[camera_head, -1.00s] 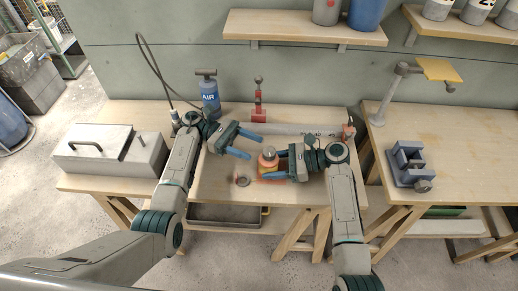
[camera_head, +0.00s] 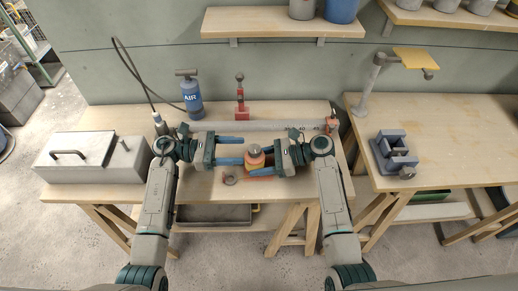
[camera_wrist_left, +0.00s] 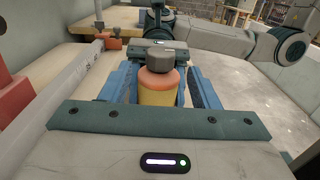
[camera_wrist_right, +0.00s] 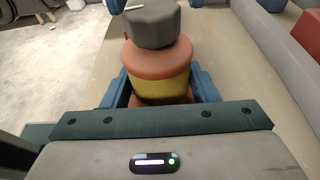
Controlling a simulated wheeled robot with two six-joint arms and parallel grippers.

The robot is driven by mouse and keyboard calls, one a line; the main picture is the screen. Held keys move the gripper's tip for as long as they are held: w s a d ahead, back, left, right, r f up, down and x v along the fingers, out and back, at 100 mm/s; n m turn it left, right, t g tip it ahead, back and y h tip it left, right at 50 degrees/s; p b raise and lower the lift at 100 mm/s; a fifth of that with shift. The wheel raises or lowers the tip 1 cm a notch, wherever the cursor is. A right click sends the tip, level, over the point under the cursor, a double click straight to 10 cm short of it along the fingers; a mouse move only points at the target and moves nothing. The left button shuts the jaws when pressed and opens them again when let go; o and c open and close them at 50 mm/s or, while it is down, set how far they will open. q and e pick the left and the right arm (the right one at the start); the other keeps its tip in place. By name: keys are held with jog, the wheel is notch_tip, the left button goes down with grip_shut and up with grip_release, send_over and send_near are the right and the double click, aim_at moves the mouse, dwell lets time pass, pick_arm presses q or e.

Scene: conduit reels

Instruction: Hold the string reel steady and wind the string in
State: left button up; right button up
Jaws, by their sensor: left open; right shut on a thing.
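The reel (camera_head: 255,161) stands upright on the middle table, with orange and yellow parts and a grey knob (camera_wrist_right: 152,25) on top. My right gripper (camera_head: 268,166) is shut on its lower part from the right; its blue fingers flank the reel in the right wrist view. My left gripper (camera_head: 243,151) is open on the left side, its fingers pointing at the upper reel. In the left wrist view the reel (camera_wrist_left: 158,85) shows between these spread fingers. I cannot make out any string clearly.
A small grey ring (camera_head: 230,180) lies left of the reel near the front edge. Behind are a long numbered grey bar (camera_head: 275,126), a red post (camera_head: 241,104) and a blue air pump (camera_head: 192,98). A grey box (camera_head: 90,160) stands left, a vise (camera_head: 394,155) on the right table.

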aim_at(260, 148)
pick_arm(q)
jog(key=d, duration=0.7)
jog(key=shift+s+d, duration=0.1)
jog(key=shift+d, duration=0.15)
